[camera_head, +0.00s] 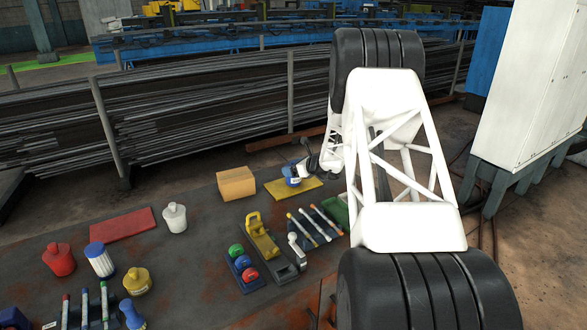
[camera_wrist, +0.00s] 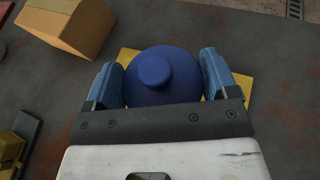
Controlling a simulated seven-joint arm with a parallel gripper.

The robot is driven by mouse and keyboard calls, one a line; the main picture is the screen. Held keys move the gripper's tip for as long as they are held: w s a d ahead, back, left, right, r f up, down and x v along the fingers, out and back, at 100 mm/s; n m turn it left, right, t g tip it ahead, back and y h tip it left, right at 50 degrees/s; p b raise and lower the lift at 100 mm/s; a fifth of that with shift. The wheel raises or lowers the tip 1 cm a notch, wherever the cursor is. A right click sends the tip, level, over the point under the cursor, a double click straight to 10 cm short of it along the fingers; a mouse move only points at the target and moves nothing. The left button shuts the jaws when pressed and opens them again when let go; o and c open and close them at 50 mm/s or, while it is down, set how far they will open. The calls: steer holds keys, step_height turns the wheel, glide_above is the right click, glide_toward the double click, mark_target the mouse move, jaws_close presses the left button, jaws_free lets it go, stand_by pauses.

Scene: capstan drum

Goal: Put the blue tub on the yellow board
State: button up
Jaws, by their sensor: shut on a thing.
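The blue tub (camera_wrist: 158,78) is between the two fingers of my gripper (camera_wrist: 163,85) in the wrist view, and the gripper is shut on it. The yellow board (camera_head: 294,188) lies flat on the dark surface right below the tub. In the wrist view the board's yellow edges (camera_wrist: 243,84) show on both sides behind the tub and fingers. I cannot tell whether the tub's base touches the board. My gripper (camera_head: 306,165) comes in from the right in the head view.
A cardboard box (camera_head: 236,183) stands just left of the board. A red board (camera_head: 123,224), a white tub (camera_head: 175,217), a red tub (camera_head: 59,258) and a yellow tub (camera_head: 137,281) are farther left. Racks of coloured sticks (camera_head: 315,226) and a yellow-handled tool (camera_head: 260,238) lie nearer.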

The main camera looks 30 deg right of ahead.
steer(key=shift+f, duration=0.15)
steer(key=o, duration=1)
steer(key=shift+s+d+r, duration=0.25)
steer(key=shift+s+r, duration=0.1)
steer(key=shift+s, duration=0.05)
steer(key=v, duration=1.1)
steer(key=shift+f, duration=0.1)
steer(key=shift+a, duration=0.1)
